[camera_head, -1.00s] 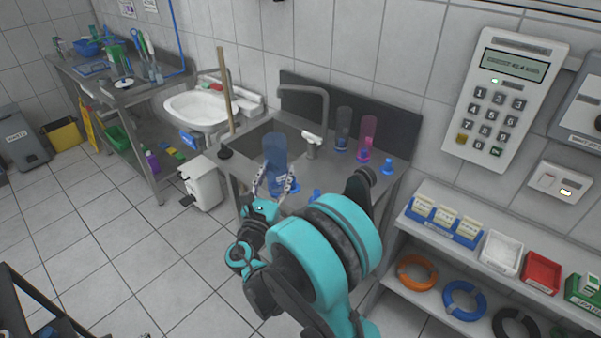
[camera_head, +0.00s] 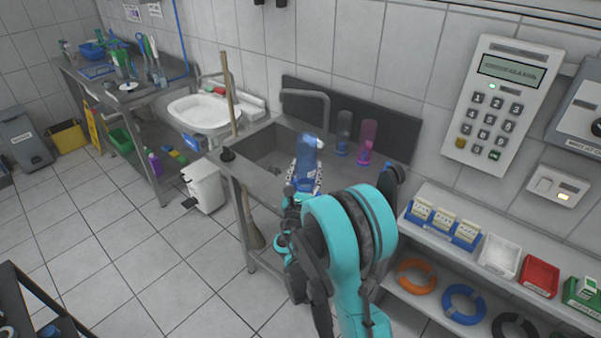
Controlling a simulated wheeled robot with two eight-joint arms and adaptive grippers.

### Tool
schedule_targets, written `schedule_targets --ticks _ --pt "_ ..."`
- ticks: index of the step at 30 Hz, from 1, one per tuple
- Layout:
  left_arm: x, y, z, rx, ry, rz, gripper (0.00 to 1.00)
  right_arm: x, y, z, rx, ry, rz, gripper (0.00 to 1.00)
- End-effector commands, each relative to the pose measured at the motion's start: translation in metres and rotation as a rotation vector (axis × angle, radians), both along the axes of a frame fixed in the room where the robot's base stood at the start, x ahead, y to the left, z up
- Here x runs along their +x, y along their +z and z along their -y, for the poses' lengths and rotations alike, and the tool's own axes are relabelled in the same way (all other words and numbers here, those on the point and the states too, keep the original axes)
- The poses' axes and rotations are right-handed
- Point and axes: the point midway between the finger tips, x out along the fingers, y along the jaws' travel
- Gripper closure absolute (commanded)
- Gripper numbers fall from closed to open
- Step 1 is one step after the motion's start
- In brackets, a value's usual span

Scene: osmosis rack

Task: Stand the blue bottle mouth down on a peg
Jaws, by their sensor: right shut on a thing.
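The blue bottle (camera_head: 306,151) is translucent and stands nearly upright with a slight tilt in my right gripper (camera_head: 303,184), in front of the sink tap. The gripper is shut on its lower part, over the steel counter. I cannot tell which end is the mouth or whether the bottle touches anything below. A dark clear bottle (camera_head: 344,131) and a pink bottle (camera_head: 367,142) stand upright at the back of the counter, behind and right of the blue bottle. My right arm hides the counter's right front, including most pegs. My left gripper is not in view.
The sink basin (camera_head: 267,146) lies left of the held bottle, with a curved tap (camera_head: 305,95) behind. A wooden-handled plunger (camera_head: 229,105) stands at the counter's left. A shelf (camera_head: 440,262) with small boxes and coiled rings is at the right.

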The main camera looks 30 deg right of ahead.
Motion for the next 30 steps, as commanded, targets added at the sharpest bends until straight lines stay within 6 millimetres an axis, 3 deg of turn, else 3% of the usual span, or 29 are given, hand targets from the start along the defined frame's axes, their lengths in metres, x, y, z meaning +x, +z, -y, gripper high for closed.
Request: schedule_targets --ticks 15,21,30 --pt "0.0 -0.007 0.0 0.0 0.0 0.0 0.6 0.017 -0.02 0.043 0.0 -0.002 0.0 1.0" --pt "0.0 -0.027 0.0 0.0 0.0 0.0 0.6 0.021 -0.038 0.051 0.0 -0.001 0.0 1.0" --pt "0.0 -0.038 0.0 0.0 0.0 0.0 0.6 0.024 -0.049 0.058 0.001 0.0 0.001 1.0"
